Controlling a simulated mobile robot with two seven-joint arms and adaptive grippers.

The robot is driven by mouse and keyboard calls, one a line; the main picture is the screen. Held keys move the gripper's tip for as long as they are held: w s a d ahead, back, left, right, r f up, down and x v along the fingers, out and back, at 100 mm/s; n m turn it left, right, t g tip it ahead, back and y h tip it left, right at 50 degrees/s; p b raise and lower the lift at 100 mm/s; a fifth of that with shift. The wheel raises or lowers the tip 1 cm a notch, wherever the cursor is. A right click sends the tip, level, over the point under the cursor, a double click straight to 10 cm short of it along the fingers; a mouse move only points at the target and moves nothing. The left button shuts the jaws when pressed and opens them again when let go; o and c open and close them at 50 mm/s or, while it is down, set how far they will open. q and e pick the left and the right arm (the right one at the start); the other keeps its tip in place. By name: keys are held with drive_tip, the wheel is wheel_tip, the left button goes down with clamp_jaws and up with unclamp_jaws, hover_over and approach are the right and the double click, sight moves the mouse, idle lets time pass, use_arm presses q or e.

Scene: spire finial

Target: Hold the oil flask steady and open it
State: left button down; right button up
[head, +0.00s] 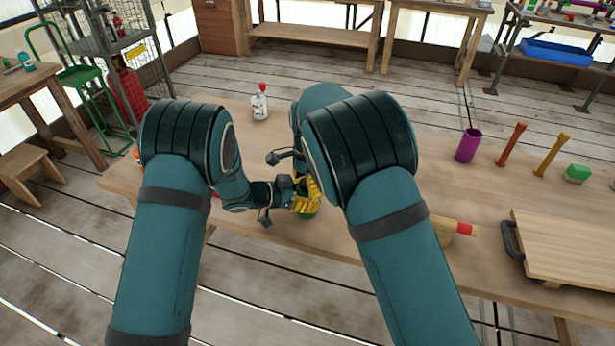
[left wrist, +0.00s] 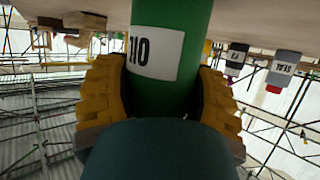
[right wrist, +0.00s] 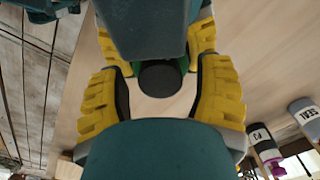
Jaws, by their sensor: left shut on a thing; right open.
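In the right wrist view the flask's round dark cap (right wrist: 160,77) shows from above. My right gripper (right wrist: 160,88) is open, with its fingers apart on either side of the cap. Contact with the cap cannot be seen. In the head view the flask (head: 308,214) is mostly hidden by my arms and the yellow fingers.
A red-banded piece (head: 464,228) lies near my right arm.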

clamp_jaws()
drive_tip(key=n, duration=0.6)
idle(0.3)
drive_tip(key=shift+c, duration=0.3)
unclamp_jaws()
